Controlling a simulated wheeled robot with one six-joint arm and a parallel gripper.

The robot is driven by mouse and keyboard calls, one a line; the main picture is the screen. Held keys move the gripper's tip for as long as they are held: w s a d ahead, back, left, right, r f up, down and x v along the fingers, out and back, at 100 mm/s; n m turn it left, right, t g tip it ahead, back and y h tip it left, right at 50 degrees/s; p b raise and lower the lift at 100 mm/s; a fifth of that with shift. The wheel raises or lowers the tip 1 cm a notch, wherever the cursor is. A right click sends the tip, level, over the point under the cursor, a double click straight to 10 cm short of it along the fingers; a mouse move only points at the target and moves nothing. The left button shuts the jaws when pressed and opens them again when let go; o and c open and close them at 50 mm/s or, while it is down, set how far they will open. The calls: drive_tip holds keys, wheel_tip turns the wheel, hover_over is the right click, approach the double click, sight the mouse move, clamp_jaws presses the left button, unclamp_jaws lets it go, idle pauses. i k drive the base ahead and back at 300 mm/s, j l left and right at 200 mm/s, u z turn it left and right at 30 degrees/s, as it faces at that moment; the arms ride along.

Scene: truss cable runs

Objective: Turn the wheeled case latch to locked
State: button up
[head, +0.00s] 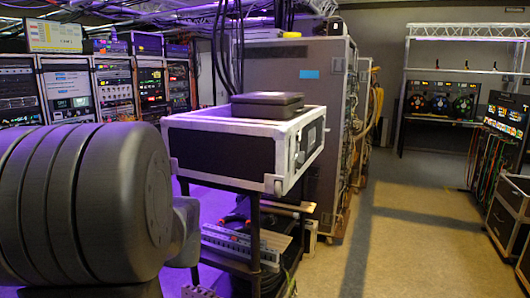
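A black flight case with silver edges and corners (222,151) rests on a dark frame in the middle of the head view. A small light fitting (300,158) shows on its narrow right face. It may be a latch, but it is too small to tell whether it is locked. A tall grey case (284,70) stands behind it, with what look like casters at its foot. I cannot tell which of these is the wheeled case. My gripper is not in view. A large dark part of my own arm fills the lower left and hides what lies behind it.
A flat dark box (267,105) lies on the flight case. Power strips and cables (232,240) sit on the shelf below. Equipment racks line the left wall. A drawer case (505,215) stands at the right. The floor (415,235) between is clear.

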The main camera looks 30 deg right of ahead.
sight(300, 157)
drive_tip(key=l, duration=0.45)
drive_tip(key=i+l+z, duration=0.1)
drive_tip(key=l, duration=0.3)
drive_tip(key=i+l+z, duration=0.1)
drive_tip(key=l, duration=0.35)
drive_tip(key=i+l, duration=0.15)
drive_tip(key=l, duration=0.25)
drive_tip(key=i+l+z, duration=0.1)
drive_tip(key=l, duration=0.35)
drive_tip(key=i+l, duration=0.1)
drive_tip(key=l, duration=0.3)
drive_tip(key=i+l+z, duration=0.15)
drive_tip(key=l, duration=0.25)
drive_tip(key=i+l, duration=0.1)
drive_tip(key=l, duration=0.3)
